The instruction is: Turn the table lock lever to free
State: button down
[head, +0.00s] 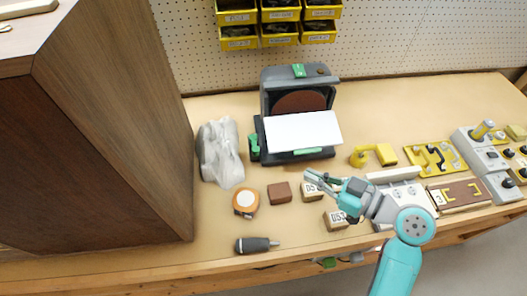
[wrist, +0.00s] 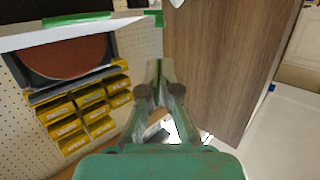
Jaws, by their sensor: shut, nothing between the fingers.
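A dark grey disc sander (head: 325,75) stands at the back of the bench, with a brown disc (head: 299,101) and a white plate-like table (head: 303,131) in front of it. A green lever (head: 254,146) stands at the sander's left side. It looks roughly upright, and I cannot read any lock marking. My gripper (head: 309,175) is in front of the sander, to the right of and nearer than the lever. Its fingers (wrist: 158,68) are shut, empty, and apart from the lever.
A tall wooden cabinet (head: 120,130) stands at the left. A clear wrapped bundle (head: 220,153) lies left of the lever. Bare bench lies between.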

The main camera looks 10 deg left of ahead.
aim_at(258, 152)
jog(key=x, duration=1.4)
jog(key=shift+s+a+m+t, duration=0.1)
jog(key=shift+a+m+t, duration=0.1)
jog(key=shift+m+t, duration=0.15)
